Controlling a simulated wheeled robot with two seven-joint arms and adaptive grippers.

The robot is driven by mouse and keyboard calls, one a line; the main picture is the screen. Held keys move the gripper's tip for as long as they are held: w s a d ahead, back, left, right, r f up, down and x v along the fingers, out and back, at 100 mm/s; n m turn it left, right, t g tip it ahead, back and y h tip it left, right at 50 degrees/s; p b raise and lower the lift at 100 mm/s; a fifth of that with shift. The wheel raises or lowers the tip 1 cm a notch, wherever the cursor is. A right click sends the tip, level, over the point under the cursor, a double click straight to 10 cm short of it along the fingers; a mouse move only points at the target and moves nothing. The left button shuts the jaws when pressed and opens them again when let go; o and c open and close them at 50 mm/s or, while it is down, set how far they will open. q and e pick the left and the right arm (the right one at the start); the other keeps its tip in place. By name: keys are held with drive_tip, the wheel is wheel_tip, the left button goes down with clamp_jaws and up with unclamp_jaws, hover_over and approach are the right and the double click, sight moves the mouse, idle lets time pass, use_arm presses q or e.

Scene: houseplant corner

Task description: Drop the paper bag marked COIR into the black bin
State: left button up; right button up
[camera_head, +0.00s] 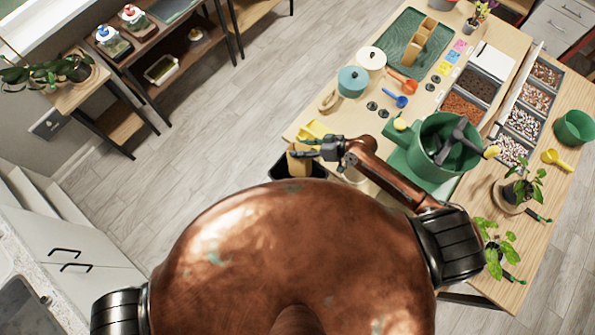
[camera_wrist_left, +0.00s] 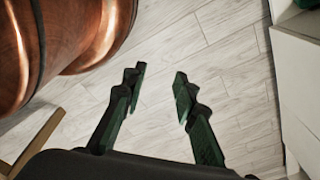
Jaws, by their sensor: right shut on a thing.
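The brown paper bag (camera_head: 297,164) shows in the head view at the table's left edge, partly covered by my right gripper. My right gripper (camera_head: 306,150) is shut on its upper part. The bag hangs at the mouth of the black bin (camera_head: 278,172); I cannot tell how far inside it is. The COIR marking cannot be read from here. My copper body hides the bin's lower part. My left gripper (camera_wrist_left: 158,82) is open and empty above the floor in the left wrist view, and it is out of sight in the head view.
The wooden table (camera_head: 433,112) holds a green pot (camera_head: 430,150), a teal pot (camera_head: 352,82), a green tray (camera_head: 395,45) and several soil compartments. Yellow scoops (camera_head: 316,129) lie close beside my right gripper. The floor (camera_head: 240,110) left of the table is clear.

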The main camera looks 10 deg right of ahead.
drive_tip(key=shift+s+r, duration=0.15)
drive_tip(key=shift+s, duration=0.25)
drive_tip(key=o, duration=1.1)
drive_tip(key=shift+s+r, duration=0.2)
drive_tip(key=shift+s, duration=0.2)
drive_tip(key=o, duration=0.4)
drive_tip(key=shift+w+f, duration=0.15)
drive_tip(key=shift+w, duration=0.2)
drive_tip(key=shift+o, duration=0.2)
drive_tip(key=shift+s, duration=0.2)
drive_tip(key=shift+s+d+r, duration=0.2)
drive_tip(key=shift+r, duration=0.05)
use_arm(q)
drive_tip(key=shift+s+d, duration=0.1)
drive_tip(key=shift+s, duration=0.2)
use_arm(e)
drive_tip(key=v, duration=0.6)
drive_tip(key=shift+s+d+r, duration=0.15)
drive_tip(key=shift+d+r, duration=0.05)
drive_tip(key=shift+d, duration=0.1)
